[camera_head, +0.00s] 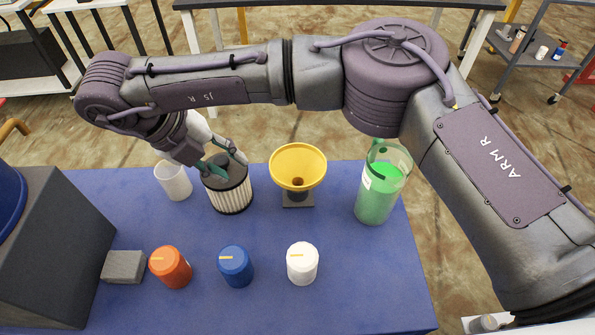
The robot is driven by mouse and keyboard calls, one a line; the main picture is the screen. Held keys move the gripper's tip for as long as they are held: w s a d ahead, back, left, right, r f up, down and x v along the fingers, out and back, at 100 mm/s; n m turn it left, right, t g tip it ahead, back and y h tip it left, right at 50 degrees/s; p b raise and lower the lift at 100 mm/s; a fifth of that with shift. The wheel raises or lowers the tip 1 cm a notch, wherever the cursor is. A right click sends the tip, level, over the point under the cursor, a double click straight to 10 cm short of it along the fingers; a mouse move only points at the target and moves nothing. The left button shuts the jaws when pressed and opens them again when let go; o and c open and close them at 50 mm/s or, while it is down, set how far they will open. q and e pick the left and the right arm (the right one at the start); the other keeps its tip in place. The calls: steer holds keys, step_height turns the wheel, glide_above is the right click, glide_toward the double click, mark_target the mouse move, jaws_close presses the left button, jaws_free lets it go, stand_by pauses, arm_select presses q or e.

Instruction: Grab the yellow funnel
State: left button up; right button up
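The yellow funnel (298,166) stands upright, wide mouth up, on a small dark stand at the middle back of the blue table. My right gripper (227,166) is to the left of the funnel, apart from it, at the dark top of a pleated filter cylinder (229,192). Its greenish fingers are spread apart. Whether they touch the filter's top is hard to tell. My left gripper is not in view.
A green-filled clear container (377,198) stands right of the funnel, a white cup (174,182) left of the filter. Orange (170,267), blue (236,266) and white (302,264) capped jars line the front. A grey block (124,267) and large dark box (55,245) are at left. The blue table (360,285) is clear at front right.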

mark_target(274, 174)
steer(key=shift+m+h, duration=0.3)
steer(key=shift+h, duration=0.1)
steer(key=w+d+f, duration=0.2)
steer(key=d+f, duration=0.1)
steer(key=w+d+f, duration=0.1)
steer(key=d, duration=0.1)
steer(key=shift+d+f, duration=0.25)
steer(key=shift+f, duration=0.1)
steer(key=shift+t, duration=0.3)
steer(key=shift+s+p+x, duration=0.15)
steer(key=shift+p+x, duration=0.15)
steer(key=shift+x, duration=1.25)
steer(key=shift+s+p+x, duration=0.1)
steer(key=shift+p+x, duration=0.15)
steer(key=shift+x, duration=1.3)
steer(key=shift+d, duration=0.1)
steer(key=shift+r, duration=0.1)
jaws_close()
